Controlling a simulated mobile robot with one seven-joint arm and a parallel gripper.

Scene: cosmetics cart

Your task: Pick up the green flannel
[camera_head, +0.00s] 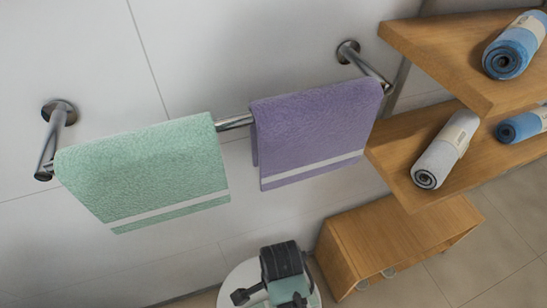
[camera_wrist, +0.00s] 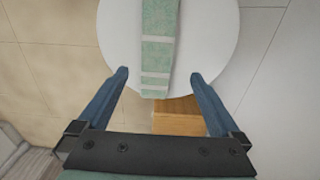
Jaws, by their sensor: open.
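In the head view a green flannel (camera_head: 145,170) with a white band near its lower edge hangs over the left part of a metal rail (camera_head: 234,123). My gripper (camera_head: 272,297) is low at the bottom edge, below and to the right of it, well apart. In the wrist view a narrow green cloth with white bands (camera_wrist: 160,25) runs down from the top edge between my open, empty fingers (camera_wrist: 160,75). I cannot tell whether it is the hanging flannel seen edge-on or a separate folded cloth.
A purple towel (camera_head: 315,130) hangs right of the green one. Wooden shelves (camera_head: 395,170) with rolled towels stand at right, above a wooden bench (camera_head: 390,240). A white round surface (camera_wrist: 212,40) lies behind the cloth in the wrist view. The wall is close behind the rail.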

